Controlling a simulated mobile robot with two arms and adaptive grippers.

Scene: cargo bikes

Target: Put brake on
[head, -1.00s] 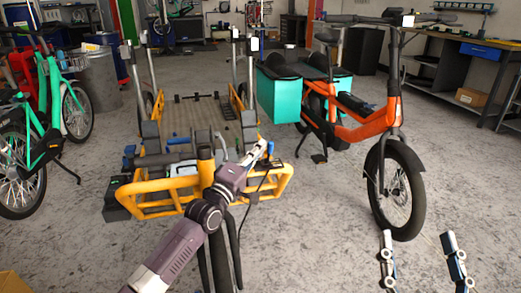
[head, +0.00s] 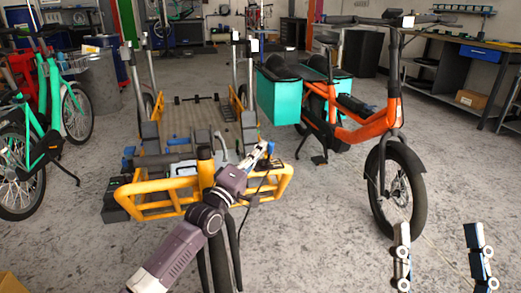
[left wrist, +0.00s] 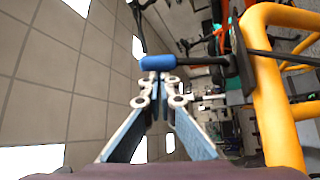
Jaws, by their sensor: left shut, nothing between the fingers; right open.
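A yellow-orange cargo bike (head: 150,200) with a long flat bed stands at centre left. In the left wrist view, a lever with a blue grip (left wrist: 170,62) on a dark rod lies across the view just beyond my left fingertips. My left gripper (head: 265,149) is by the right front part of the cargo bike's yellow frame; it is shut and empty, as the left wrist view (left wrist: 157,80) also shows. Whether its tips touch the blue grip I cannot tell. My right gripper (head: 437,230) is open and empty at the lower right, in front of the orange bike.
An orange bike (head: 365,130) with teal side bags (head: 285,95) stands at the right. A green bike (head: 45,130) stands at the left, near a grey bin (head: 100,85). A yellow frame tube (left wrist: 268,100) runs close beside my left gripper. Grey floor is clear at centre right.

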